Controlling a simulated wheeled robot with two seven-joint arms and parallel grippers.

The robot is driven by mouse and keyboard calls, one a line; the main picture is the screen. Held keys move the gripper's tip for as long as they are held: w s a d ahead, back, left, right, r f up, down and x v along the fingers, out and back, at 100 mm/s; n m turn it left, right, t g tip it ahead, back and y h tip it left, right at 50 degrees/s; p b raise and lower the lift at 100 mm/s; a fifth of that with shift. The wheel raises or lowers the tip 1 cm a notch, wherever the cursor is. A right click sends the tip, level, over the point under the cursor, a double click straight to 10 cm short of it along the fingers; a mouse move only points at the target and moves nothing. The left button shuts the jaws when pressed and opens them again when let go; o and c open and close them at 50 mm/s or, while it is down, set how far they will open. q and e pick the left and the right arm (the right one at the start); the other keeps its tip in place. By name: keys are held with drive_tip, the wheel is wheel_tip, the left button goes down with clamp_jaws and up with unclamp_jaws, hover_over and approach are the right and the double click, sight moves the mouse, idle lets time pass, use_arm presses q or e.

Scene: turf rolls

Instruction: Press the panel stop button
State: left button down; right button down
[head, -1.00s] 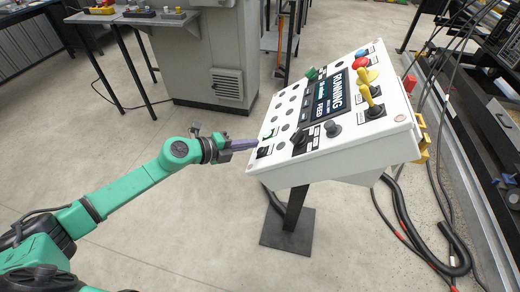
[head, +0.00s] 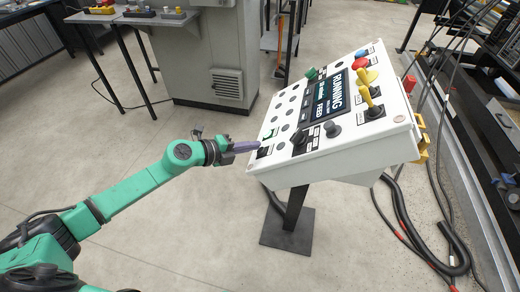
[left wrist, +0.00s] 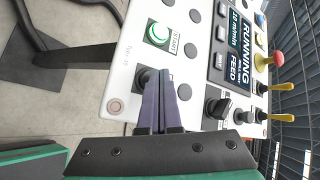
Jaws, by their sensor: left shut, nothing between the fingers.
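The white control panel (head: 350,150) stands tilted on a post, its screen (head: 325,97) reading RUNNING. A black button (head: 263,152) sits at its near left corner, beside a green ringed button (head: 268,134). In the left wrist view the green button (left wrist: 158,33) is labelled START, and the black button (left wrist: 142,76) is partly hidden behind my fingers; its label cannot be read. My left gripper (head: 258,145) is shut and empty, with its purple fingertips at the black button. I cannot tell whether they touch it. My right gripper is not in view.
A red mushroom button (head: 361,64) on yellow, a yellow lever (head: 370,96) and a black knob (head: 299,138) are on the panel. Cables (head: 405,225) lie on the floor at the right. A grey cabinet (head: 205,60) stands behind; the floor before it is clear.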

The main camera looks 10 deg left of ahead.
use_arm(q)
drive_tip(key=shift+s+d+f, duration=0.1)
drive_tip(key=shift+d+f, duration=0.2)
drive_tip(key=shift+f, duration=0.05)
idle(0.6)
drive_tip(key=shift+a+r+p, duration=0.45)
drive_tip(key=shift+a+r, duration=0.1)
drive_tip(key=shift+r, duration=0.15)
drive_tip(key=a+r+p, duration=0.1)
drive_tip(key=r, duration=0.1)
drive_tip(key=a+r, duration=0.1)
drive_tip(key=a, duration=0.1)
drive_tip(key=shift+w+a+r+p, duration=0.1)
drive_tip(key=shift+w+r+p, duration=0.1)
drive_tip(key=shift+r+p, duration=0.2)
idle(0.5)
